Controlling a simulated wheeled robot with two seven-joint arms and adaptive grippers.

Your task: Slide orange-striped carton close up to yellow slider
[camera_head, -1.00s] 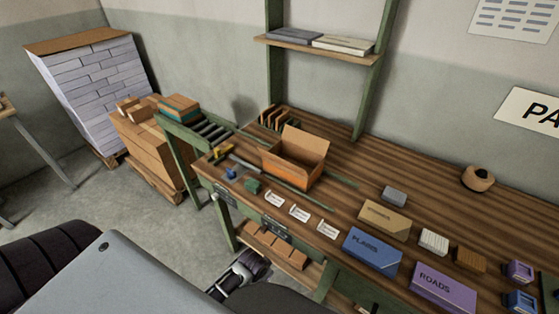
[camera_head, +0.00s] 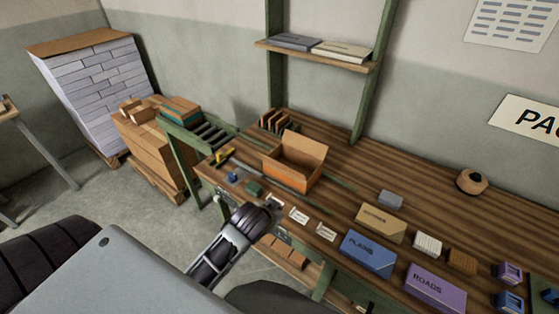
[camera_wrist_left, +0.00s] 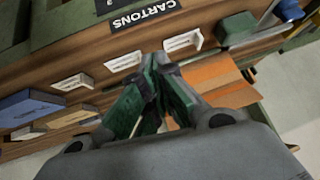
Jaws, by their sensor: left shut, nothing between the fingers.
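The orange-striped carton (camera_head: 288,172) stands open-topped, flaps up, on the wooden workbench, on or beside a dark rail strip. The yellow slider (camera_head: 222,156) is at the bench's left end, left of the carton with a clear gap between them. My left gripper (camera_head: 272,204) is at the bench's front edge, in front of the carton and apart from it in the head view. In the left wrist view its green fingers (camera_wrist_left: 160,65) are together and empty, with the carton's orange side (camera_wrist_left: 215,75) just beyond them, partly hidden. My right gripper is not in view.
A green block (camera_head: 254,188) and a blue piece (camera_head: 232,175) sit near the front left edge. White card holders (camera_head: 299,215) line the front edge. Brown, blue and purple boxes (camera_head: 435,287) stand to the right. The bench behind the carton's right is clear.

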